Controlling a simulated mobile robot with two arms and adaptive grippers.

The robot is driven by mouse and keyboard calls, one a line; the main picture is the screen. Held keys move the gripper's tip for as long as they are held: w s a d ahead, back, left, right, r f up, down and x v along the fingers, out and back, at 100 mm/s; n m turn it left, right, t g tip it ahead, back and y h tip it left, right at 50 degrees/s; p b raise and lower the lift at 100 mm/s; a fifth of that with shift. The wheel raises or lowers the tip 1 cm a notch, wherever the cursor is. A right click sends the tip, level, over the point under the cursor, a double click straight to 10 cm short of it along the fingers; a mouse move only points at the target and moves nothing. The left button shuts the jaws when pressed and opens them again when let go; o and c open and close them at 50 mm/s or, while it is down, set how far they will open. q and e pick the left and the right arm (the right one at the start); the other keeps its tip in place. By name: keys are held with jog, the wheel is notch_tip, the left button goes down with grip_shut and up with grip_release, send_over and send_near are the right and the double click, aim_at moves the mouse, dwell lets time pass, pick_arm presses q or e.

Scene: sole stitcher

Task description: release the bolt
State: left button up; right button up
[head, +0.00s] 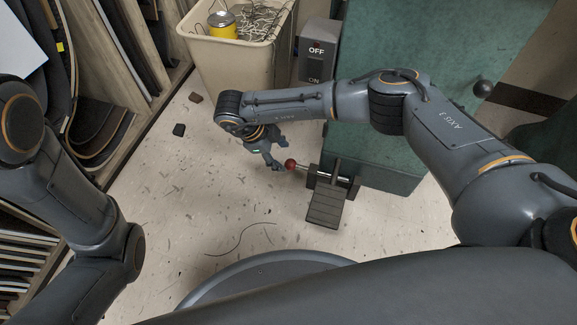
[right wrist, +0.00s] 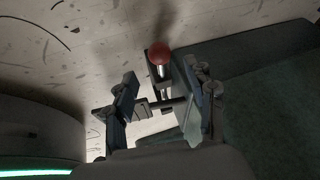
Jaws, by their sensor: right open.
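The bolt is a metal rod with a red ball knob (head: 290,164), low at the side of the green machine above a dark foot pedal (head: 326,207). In the right wrist view the red knob (right wrist: 159,54) and its short bright shaft show between and beyond the fingertips. My right gripper (head: 278,153) is open, just left of the knob in the head view. In the right wrist view its two fingers (right wrist: 160,74) stand apart with nothing gripped; I cannot tell whether either touches the bolt. My left arm shows at the left, but its gripper is out of view.
The green machine body (head: 430,45) fills the right, with an OFF/ON switch box (head: 317,50). A beige bin (head: 240,62) with wire and a yellow can stands behind. Shelves with sheets (head: 100,130) line the left. The floor between has scraps and loose thread.

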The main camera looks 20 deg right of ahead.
aim_at(289, 162)
jog(key=b+x, duration=0.3)
jog(key=x, duration=0.3)
jog(key=shift+f, duration=0.1)
grip_shut()
